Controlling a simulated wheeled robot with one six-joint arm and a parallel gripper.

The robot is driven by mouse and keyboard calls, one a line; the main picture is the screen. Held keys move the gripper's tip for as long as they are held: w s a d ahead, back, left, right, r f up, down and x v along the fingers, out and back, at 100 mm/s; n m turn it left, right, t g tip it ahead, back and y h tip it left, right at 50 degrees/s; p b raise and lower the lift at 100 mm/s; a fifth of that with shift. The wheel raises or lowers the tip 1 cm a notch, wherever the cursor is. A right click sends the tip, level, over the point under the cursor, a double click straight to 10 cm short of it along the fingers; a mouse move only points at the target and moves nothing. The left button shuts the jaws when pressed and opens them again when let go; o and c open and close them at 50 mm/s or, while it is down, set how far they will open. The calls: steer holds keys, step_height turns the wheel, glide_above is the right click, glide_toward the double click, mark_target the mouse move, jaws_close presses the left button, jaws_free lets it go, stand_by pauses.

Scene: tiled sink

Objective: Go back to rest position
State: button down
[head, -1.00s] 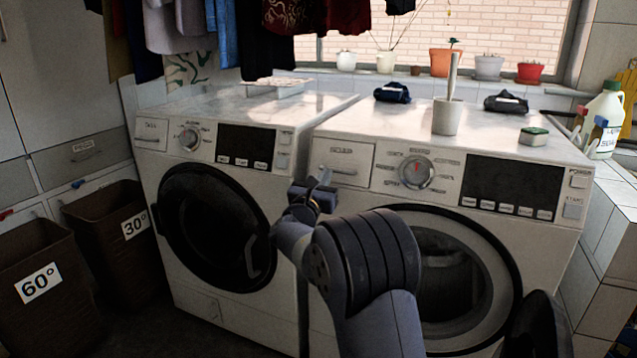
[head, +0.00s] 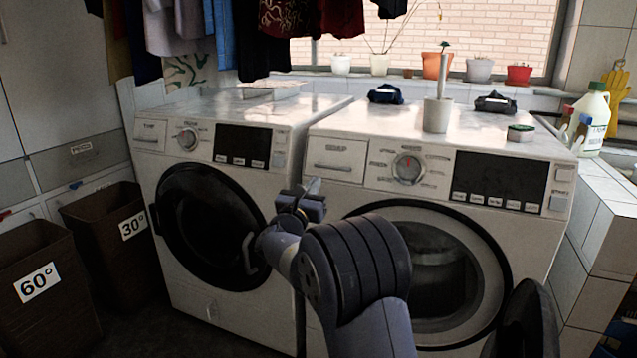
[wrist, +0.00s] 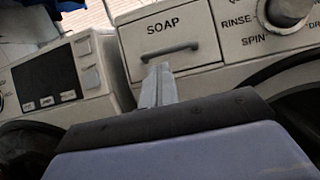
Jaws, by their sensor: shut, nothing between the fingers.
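My gripper (head: 312,187) is shut and empty. In the head view it is in front of the gap between the two washing machines, just below the right machine's soap drawer. In the wrist view my gripper (wrist: 158,75) points up at the closed soap drawer (wrist: 168,38), whose handle shows just beyond the fingertips; I cannot tell whether they touch. The left washing machine (head: 180,265) has its dark round door shut. The right washing machine (head: 335,215) has its door (head: 530,320) swung open to the right, and its drum looks empty.
Two brown baskets, marked 60° (head: 45,315) and 30° (head: 105,255), stand at the left. A white cup (head: 437,115), dark folded cloths and a small green-topped block (head: 521,132) are on the right machine. A detergent bottle (head: 592,118) stands at the far right. Clothes hang above.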

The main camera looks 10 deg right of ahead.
steer(key=v, duration=0.8)
steer(key=shift+a+p, duration=0.2)
steer(key=shift+p, duration=0.2)
steer(key=shift+s+f, duration=0.15)
